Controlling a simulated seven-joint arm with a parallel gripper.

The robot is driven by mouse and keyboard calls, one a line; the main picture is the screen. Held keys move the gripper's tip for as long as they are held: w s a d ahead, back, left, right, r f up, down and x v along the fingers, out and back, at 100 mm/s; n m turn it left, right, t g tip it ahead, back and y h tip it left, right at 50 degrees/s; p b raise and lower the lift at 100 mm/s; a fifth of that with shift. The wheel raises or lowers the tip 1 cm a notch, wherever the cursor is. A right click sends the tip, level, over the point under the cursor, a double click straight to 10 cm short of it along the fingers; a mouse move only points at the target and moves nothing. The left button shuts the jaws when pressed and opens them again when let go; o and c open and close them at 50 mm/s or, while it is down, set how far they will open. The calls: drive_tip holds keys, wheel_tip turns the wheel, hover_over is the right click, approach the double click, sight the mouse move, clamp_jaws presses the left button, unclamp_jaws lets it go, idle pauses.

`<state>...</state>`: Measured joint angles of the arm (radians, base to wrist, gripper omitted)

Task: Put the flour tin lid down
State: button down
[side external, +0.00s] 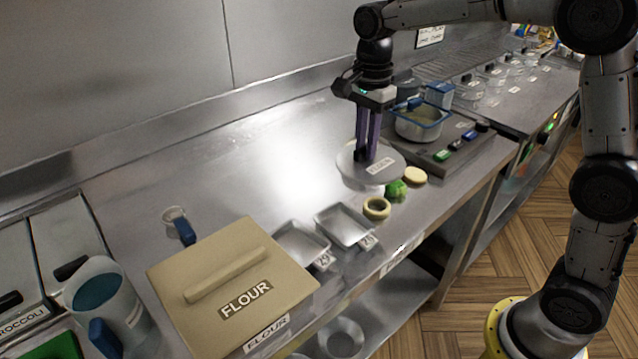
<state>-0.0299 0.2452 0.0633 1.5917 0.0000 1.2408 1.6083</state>
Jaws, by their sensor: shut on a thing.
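The square tan flour lid (228,274), with a bar handle and a FLOUR label, sits on the flour tin (268,338) at the lower left. My gripper (367,158) is well to the right of it, pointing down over the counter. It is shut on a round pale grey lid (350,170) with a small label that I cannot read clearly. The fingers hide the part they grip. A pale shape shows beneath this round lid, and I cannot tell whether the lid touches it.
Two metal trays (345,225) stand right of the flour tin. A pale ring (377,208), a green item (396,189) and a yellow disc (415,175) lie near the round lid. A blue-rimmed pot (418,128) stands behind. The counter's middle (255,185) is clear.

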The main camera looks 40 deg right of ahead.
drive_tip(key=w+f, duration=0.3)
drive_tip(key=w, duration=0.1)
drive_tip(key=w+f, duration=0.3)
drive_tip(key=w, duration=0.2)
drive_tip(key=w+f, duration=0.3)
drive_tip(key=w, duration=0.1)
drive_tip(key=shift+w+a, duration=0.2)
drive_tip(key=shift+a, duration=0.2)
drive_tip(key=shift+w+f, duration=0.15)
drive_tip(key=shift+f, duration=0.05)
drive_tip(key=shift+w+f, duration=0.1)
drive_tip(key=shift+f, duration=1.6)
drive_tip(key=shift+f, duration=0.15)
drive_tip(key=c, duration=0.8)
unclamp_jaws()
